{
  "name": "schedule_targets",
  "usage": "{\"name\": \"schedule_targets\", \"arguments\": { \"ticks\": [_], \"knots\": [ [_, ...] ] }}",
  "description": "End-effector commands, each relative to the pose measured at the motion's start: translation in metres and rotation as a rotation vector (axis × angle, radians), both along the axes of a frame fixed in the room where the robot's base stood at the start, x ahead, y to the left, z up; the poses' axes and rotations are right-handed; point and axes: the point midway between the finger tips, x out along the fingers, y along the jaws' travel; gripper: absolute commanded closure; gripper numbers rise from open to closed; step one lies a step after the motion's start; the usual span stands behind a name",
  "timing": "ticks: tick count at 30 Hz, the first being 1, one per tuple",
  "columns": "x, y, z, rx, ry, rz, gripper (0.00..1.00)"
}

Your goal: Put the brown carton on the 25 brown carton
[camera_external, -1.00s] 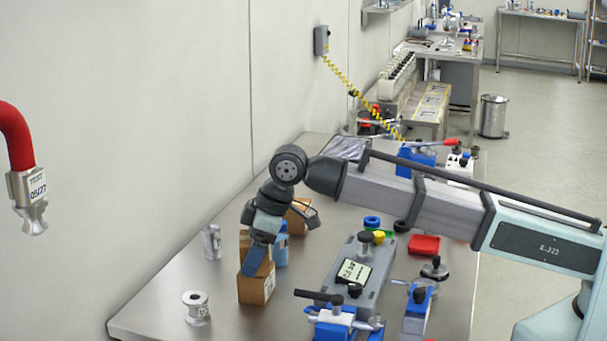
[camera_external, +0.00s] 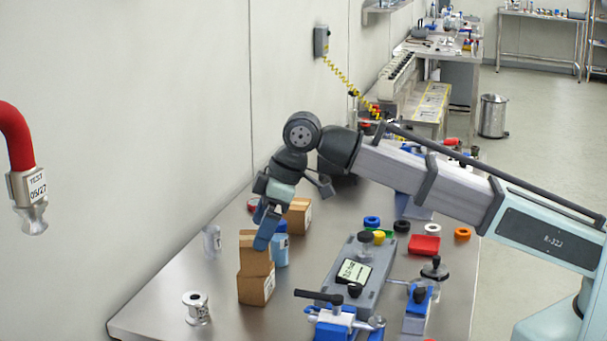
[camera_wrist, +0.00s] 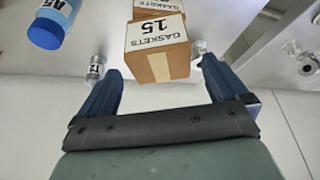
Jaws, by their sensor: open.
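A brown carton (camera_external: 255,252) sits on top of another brown carton (camera_external: 256,288) near the table's left side, turned slightly from it. In the wrist view the upper carton (camera_wrist: 157,48) reads "GASKETS 15", and part of the lower carton (camera_wrist: 158,4) shows a "GASKETS" label; its number cannot be read. My gripper (camera_external: 264,232) is open and empty, just above and behind the upper carton. In the wrist view the fingers of my gripper (camera_wrist: 161,68) stand apart on either side, clear of the carton.
A third brown carton (camera_external: 298,217) stands behind. A blue bottle (camera_external: 281,248) is close at the stack's right. A small clear jar (camera_external: 212,242) and a metal spool (camera_external: 196,308) are at the left. A grey fixture (camera_external: 362,275) with clamps lies to the right.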

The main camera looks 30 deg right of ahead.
Motion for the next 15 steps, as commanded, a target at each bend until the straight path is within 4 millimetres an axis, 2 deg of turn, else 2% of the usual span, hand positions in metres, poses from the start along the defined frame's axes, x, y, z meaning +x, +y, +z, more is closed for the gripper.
{"name": "schedule_targets", "arguments": {
  "ticks": [3, 7, 15],
  "knots": [
    [-0.003, -0.007, 0.019, 0.002, -0.001, 0.0, 0.0],
    [-0.005, -0.013, 0.033, 0.001, 0.0, 0.0, 0.0],
    [-0.008, -0.019, 0.048, -0.001, 0.0, 0.0, 0.0]
  ]
}}
